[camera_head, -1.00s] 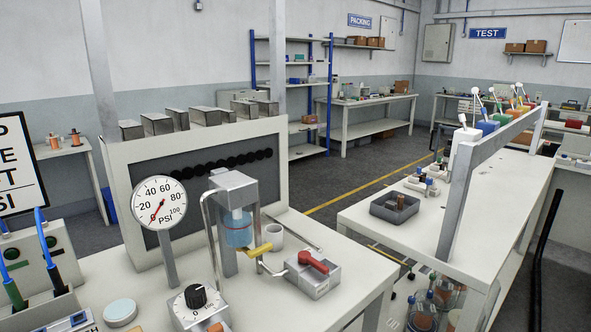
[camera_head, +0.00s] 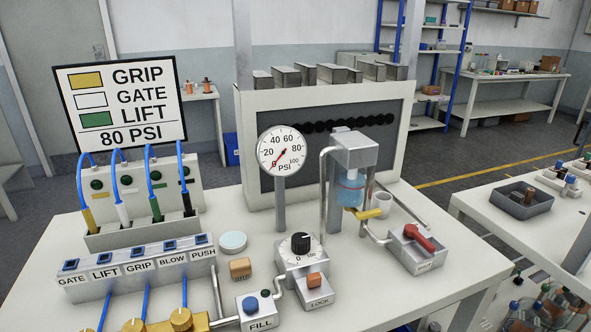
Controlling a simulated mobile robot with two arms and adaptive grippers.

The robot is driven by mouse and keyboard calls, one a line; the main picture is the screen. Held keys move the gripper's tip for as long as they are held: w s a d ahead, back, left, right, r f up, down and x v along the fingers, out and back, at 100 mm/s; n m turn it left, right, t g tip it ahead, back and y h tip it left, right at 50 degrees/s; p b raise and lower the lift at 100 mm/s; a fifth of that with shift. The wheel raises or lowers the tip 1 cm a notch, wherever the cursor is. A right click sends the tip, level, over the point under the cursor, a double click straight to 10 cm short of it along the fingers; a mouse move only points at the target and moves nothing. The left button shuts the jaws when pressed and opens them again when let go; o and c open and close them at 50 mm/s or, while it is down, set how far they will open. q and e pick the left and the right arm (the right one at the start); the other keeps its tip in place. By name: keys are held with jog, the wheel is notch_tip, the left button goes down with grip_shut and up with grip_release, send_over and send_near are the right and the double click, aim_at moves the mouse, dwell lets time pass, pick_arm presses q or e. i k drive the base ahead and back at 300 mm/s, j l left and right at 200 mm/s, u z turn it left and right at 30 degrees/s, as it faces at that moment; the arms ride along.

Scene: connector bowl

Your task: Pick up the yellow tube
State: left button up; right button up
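A blue tube with a yellow end sleeve (camera_head: 88,217) stands at the far left of a grey holder (camera_head: 135,236) on the workbench. Its blue upper part curves up and back to the panel behind. A tube with a white sleeve (camera_head: 122,215), one with a green sleeve (camera_head: 156,208) and one with a black sleeve (camera_head: 187,203) stand to its right in the same holder. The lower ends of the sleeves are hidden in the holder. Neither of my grippers is in view.
A sign (camera_head: 122,103) stands behind the tubes. A labelled port block (camera_head: 140,268) lies in front of the holder. The pressure gauge (camera_head: 282,150), a regulator with a black knob (camera_head: 301,250) and a red-handled valve box (camera_head: 415,247) stand to the right.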

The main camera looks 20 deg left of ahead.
aim_at(90, 220)
jog(key=j+u, duration=0.1)
jog(key=u, duration=1.4)
